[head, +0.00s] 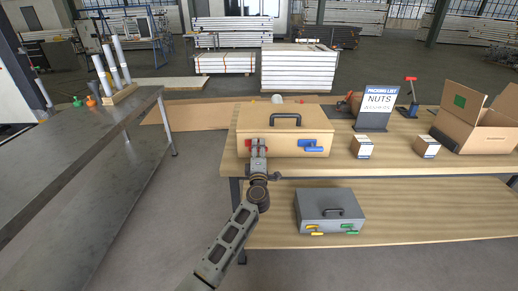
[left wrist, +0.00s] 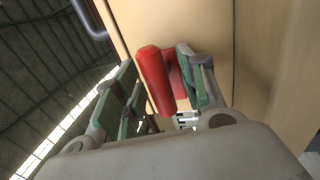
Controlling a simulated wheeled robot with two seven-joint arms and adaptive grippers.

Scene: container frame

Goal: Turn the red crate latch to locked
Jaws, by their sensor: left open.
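The tan crate (head: 285,118) stands on the wooden table with a black handle on its lid. The red latch (head: 248,144) is on the left of its front face and the blue latch (head: 314,147) is on the right. My left gripper (head: 258,150) is at the red latch and partly covers it. In the left wrist view, the red latch's handle (left wrist: 152,75) stands between the fingers of the open left gripper (left wrist: 158,62). The handle lies close to the right finger; contact is unclear. My right gripper is not in view.
A grey case (head: 328,202) with yellow and green latches sits on the lower shelf. Small boxes (head: 362,147), a packing-list sign (head: 377,108) and an open carton (head: 478,124) stand to the right. A metal bench (head: 75,135) is at the left, with floor between.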

